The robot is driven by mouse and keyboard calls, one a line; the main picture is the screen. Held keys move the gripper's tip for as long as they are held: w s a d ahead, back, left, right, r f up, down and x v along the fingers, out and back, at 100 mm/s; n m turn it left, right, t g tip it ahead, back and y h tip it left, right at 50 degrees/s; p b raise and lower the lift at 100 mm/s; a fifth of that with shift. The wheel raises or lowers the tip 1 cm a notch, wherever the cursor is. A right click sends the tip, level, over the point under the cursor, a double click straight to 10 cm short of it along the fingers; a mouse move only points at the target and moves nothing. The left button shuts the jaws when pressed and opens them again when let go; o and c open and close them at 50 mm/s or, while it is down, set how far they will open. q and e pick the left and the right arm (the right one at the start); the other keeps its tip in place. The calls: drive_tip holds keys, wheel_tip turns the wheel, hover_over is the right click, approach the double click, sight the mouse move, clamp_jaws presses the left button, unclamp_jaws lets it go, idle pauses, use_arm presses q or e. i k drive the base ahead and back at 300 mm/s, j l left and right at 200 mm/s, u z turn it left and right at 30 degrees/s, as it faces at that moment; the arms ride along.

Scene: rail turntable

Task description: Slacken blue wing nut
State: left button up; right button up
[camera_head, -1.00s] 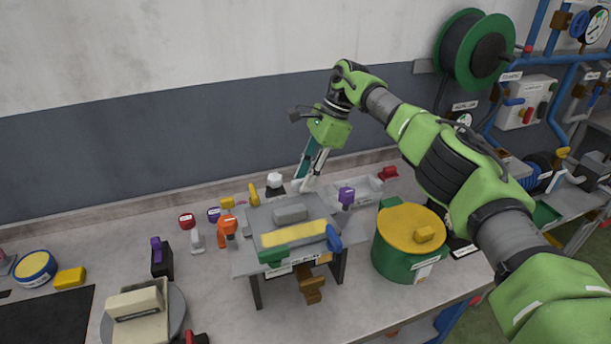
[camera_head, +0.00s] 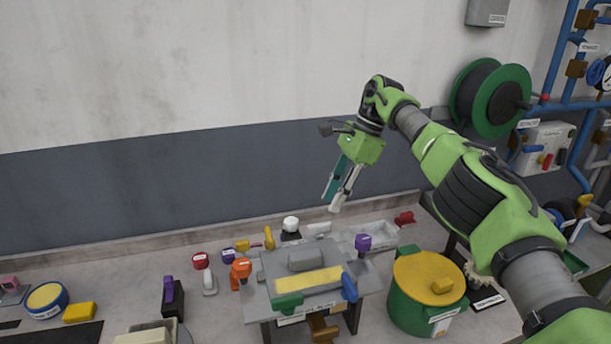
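The blue wing nut (camera_head: 349,287) sits at the right front corner of a small grey raised stand (camera_head: 360,273) on the bench. A green nut or knob (camera_head: 287,304) is at its left front corner, an orange one (camera_head: 241,270) at the left and a purple one (camera_head: 362,243) at the back right. My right gripper (camera_head: 332,203) is above and behind the stand, in front of the wall, pointing down. Its two fingers look close together, and I cannot tell whether a gap remains. It touches nothing visible. My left gripper is out of view.
A green drum with a yellow lid (camera_head: 427,277) stands right of the stand. A clear tray (camera_head: 375,235) and a red item (camera_head: 404,218) lie behind. Several small coloured parts line the left. A green hose reel (camera_head: 491,98) and blue pipes are at the right.

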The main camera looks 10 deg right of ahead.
sight(349, 292)
drive_tip(key=k, duration=1.5)
